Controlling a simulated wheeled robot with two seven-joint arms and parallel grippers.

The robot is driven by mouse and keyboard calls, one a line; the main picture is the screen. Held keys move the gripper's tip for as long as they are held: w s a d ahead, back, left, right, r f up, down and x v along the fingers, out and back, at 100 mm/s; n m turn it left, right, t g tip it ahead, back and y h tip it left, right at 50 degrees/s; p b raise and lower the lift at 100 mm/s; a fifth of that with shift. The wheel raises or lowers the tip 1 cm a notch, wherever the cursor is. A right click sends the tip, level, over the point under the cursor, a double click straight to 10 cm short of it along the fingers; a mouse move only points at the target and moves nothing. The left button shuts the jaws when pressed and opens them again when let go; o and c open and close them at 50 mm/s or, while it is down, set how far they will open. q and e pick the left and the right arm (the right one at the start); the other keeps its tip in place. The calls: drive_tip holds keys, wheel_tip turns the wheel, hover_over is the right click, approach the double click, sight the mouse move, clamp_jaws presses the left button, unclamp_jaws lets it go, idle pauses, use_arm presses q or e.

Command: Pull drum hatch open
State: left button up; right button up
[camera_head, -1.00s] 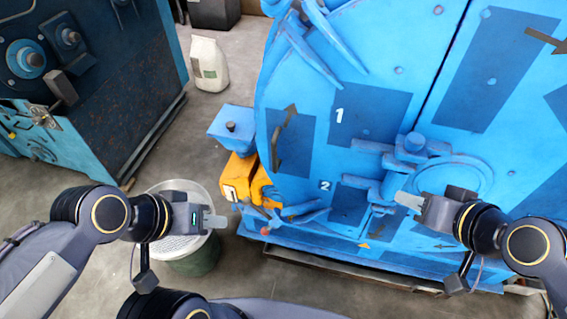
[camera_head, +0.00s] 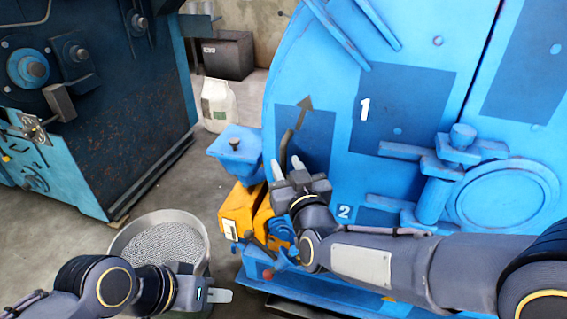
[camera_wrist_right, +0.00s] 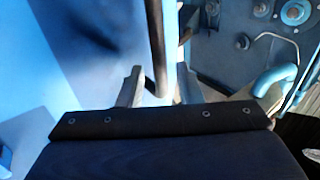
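The big blue drum machine (camera_head: 420,45) fills the right of the head view; its front has dark blue panels marked 1 and 2. A dark bar handle (camera_head: 286,148) stands at its left side, and it also shows in the right wrist view (camera_wrist_right: 156,45). My right gripper (camera_head: 287,168) is open at the lower part of this handle. In the right wrist view the bar's lower end lies between the two spread fingers (camera_wrist_right: 158,88); I cannot tell whether they touch it. My left gripper (camera_head: 218,295) is low at the left, away from the drum, its finger gap unclear.
A round bin of grey pellets (camera_head: 165,245) stands near my left gripper. Yellow boxes (camera_head: 240,212) and a blue hopper (camera_head: 236,147) sit beside the drum. A dark blue machine (camera_head: 90,110) is at the left. A white sack (camera_head: 218,103) stands on the floor behind.

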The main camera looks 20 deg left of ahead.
sight(285, 162)
drive_tip(key=shift+x, duration=1.55)
drive_tip(key=shift+d, duration=0.1)
clamp_jaws()
